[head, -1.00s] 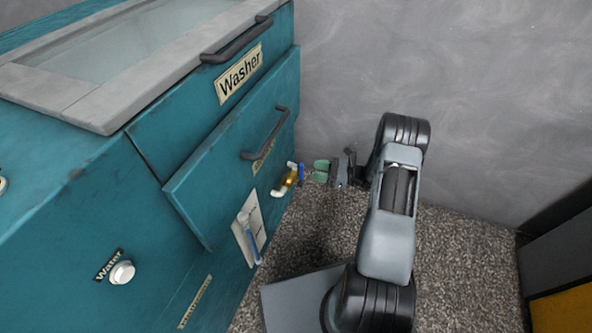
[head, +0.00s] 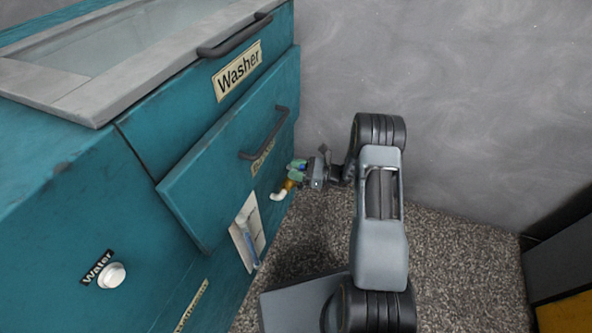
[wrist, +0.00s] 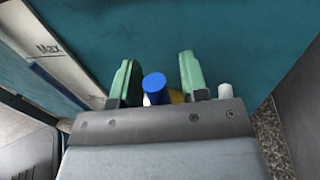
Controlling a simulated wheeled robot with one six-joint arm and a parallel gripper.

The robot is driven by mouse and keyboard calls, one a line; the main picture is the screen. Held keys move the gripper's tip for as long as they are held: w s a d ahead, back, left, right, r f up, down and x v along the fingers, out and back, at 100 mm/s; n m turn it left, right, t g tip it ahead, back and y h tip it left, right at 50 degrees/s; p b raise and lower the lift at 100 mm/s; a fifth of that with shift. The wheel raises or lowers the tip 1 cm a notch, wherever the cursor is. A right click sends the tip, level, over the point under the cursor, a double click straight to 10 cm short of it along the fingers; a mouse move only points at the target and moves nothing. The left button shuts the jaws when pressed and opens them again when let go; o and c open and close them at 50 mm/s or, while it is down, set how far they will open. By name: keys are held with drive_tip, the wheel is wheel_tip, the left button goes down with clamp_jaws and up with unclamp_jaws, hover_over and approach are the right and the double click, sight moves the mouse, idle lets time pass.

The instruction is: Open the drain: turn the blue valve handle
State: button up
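The blue valve handle (wrist: 155,88) shows in the wrist view between the two green fingertips of my gripper (wrist: 157,82). Gaps show on both sides of the handle, so the fingers are open around it. The brass valve body shows as a small yellowish patch behind the handle. In the head view my gripper (head: 300,169) is at the drain valve (head: 289,185) on the teal washer's side. The fingers mostly cover the blue handle there. The white spout (head: 279,195) points down and left below the valve.
A protruding drawer front with a dark handle (head: 268,134) is above and left of the valve. A level gauge (head: 247,232) is mounted left of it, and a white Water knob (head: 111,275) is further left. A grey wall (head: 450,90) stands behind; speckled floor lies below.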

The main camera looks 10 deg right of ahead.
clamp_jaws()
